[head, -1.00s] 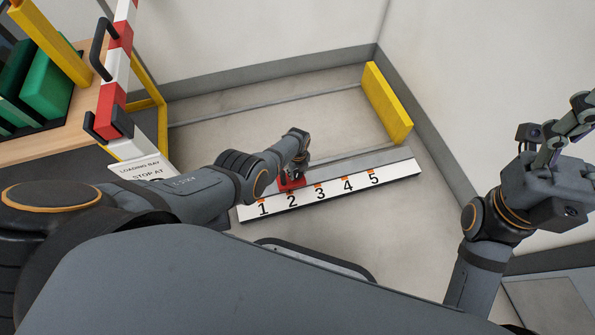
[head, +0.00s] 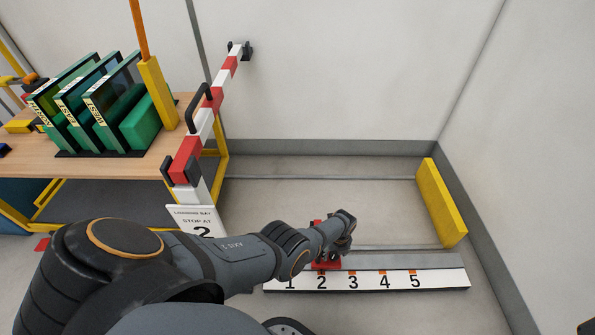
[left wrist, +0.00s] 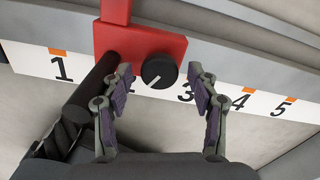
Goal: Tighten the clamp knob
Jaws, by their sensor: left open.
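The red clamp (head: 326,265) sits on the numbered rail (head: 440,280) at the 2 mark. In the left wrist view, the red clamp block (left wrist: 150,42) carries a round black knob (left wrist: 159,70) with a pale diagonal line on its face. My left gripper (left wrist: 161,76) is open, with one finger on either side of the knob and a visible gap to each. In the head view, my left gripper (head: 342,232) is over the clamp and hides part of it; the knob is not visible there. My right gripper is not in view.
A sign (head: 196,219) reads "LOADING BAY STOP AT 2". A red and white barrier arm (head: 203,125) rises left of the rail, beside a wooden table (head: 110,165) with green panels. A yellow block (head: 441,203) stands at the right. The floor behind the rail is clear.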

